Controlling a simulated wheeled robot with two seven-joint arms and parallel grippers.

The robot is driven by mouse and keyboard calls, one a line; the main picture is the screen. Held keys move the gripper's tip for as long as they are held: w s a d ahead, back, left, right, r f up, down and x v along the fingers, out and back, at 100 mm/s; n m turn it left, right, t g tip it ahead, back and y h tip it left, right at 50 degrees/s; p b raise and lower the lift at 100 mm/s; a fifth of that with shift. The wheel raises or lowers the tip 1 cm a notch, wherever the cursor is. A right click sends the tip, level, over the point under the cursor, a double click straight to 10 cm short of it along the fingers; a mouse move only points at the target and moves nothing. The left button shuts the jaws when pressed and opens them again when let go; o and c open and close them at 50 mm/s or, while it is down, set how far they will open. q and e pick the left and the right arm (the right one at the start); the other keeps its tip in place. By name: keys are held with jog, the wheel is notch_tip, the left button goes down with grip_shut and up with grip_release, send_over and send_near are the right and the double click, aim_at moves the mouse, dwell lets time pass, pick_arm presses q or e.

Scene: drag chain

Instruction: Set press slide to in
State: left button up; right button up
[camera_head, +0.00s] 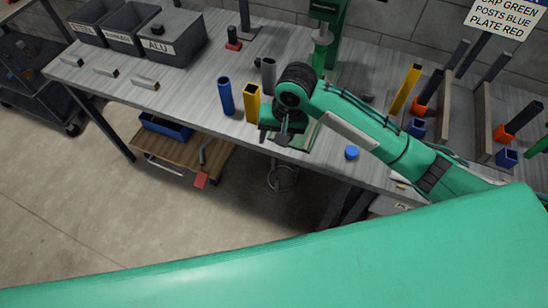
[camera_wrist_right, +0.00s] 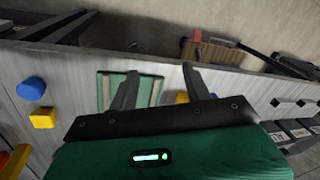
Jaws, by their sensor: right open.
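The green press (camera_head: 326,40) stands at the back of the bench, partly hidden by my right arm. Its slide looks like the green-edged plate (camera_head: 303,136) at the bench's front edge, mostly covered by my right gripper in the head view. In the right wrist view the plate (camera_wrist_right: 117,92) lies near the left finger, with a grey middle. My right gripper (camera_head: 274,134) is open and empty, over the bench's front edge by the plate; its fingers (camera_wrist_right: 160,72) show apart in the wrist view. I cannot tell whether it touches the plate. My left gripper is not in view.
A blue post (camera_head: 226,96) and a yellow post (camera_head: 252,104) stand just left of the right gripper. A blue cap (camera_head: 351,153) lies to its right. Grey bins (camera_head: 174,46) are at the back left. A wooden cart (camera_head: 180,150) stands below the bench.

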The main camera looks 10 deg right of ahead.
jog(key=shift+s+a+f+n+t+y, duration=0.15)
jog(key=shift+s+a+f+n+y, duration=0.2)
jog(key=shift+s, duration=0.45)
jog(key=shift+s+a+f+n+t+y, duration=0.1)
jog(key=shift+s+f+n+t, duration=0.15)
jog(key=shift+s+f, duration=0.5)
jog(key=shift+s+a+f+n+t+y, duration=0.1)
jog(key=shift+s+a+f+n+y, duration=0.25)
jog(key=shift+s, duration=0.55)
jog(key=shift+d, duration=0.1)
